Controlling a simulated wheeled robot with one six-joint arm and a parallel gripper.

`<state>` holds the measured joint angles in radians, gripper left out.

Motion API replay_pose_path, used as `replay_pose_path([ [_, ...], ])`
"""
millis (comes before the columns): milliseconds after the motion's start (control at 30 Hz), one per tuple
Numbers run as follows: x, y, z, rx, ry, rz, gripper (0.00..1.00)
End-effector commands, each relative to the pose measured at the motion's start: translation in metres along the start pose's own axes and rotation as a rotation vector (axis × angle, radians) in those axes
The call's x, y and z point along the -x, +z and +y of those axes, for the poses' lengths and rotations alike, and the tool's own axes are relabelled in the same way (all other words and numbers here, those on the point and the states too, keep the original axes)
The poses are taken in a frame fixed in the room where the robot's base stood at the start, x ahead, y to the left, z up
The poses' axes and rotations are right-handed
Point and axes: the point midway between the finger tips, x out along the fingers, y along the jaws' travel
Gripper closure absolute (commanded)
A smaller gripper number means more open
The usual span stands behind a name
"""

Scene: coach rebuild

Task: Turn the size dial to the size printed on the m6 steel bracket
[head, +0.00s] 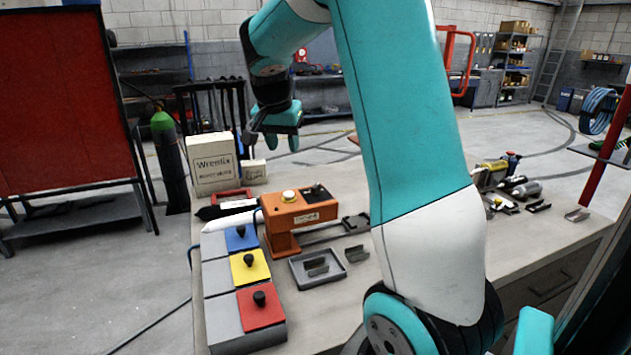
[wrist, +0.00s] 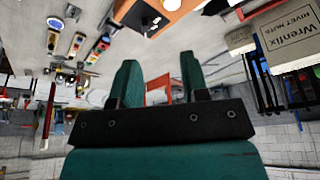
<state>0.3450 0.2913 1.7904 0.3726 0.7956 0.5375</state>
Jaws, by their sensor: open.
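Small grey steel brackets (head: 317,267) lie in a shallow grey tray (head: 300,282) on the bench. Another bracket (head: 356,254) lies just right of the tray. No size print is readable on any of them. An orange machine (head: 284,240) stands behind the tray, with a pale round button and a dark panel on top; I cannot make out a size dial for certain. Its top edge also shows in the wrist view (wrist: 178,5). My gripper (head: 281,144) is open and empty, in the air above and behind the machine; its two teal fingers stand apart in the wrist view (wrist: 160,75).
Blue (head: 241,238), yellow (head: 250,266) and red (head: 261,308) plates with black knobs line the bench's left front. A Wrenfix box (head: 214,164) stands at the back left. Loose tools and brackets (head: 538,206) lie at the right. My arm hides the bench middle.

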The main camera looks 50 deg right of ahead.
Motion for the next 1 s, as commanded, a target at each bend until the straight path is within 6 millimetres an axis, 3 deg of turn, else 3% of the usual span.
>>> replay_pose_path([
  [33, -0.007, -0.022, 0.011, -0.095, 0.035, 0.018, 0.58],
  [167, -0.016, -0.048, 0.028, -0.221, 0.078, 0.046, 0.58],
  [367, -0.039, -0.05, 0.032, -0.231, 0.086, 0.047, 0.58],
  [800, -0.137, -0.053, 0.039, -0.225, 0.084, 0.044, 0.58],
  [1000, -0.17, -0.055, 0.041, -0.225, 0.081, 0.047, 0.58],
])
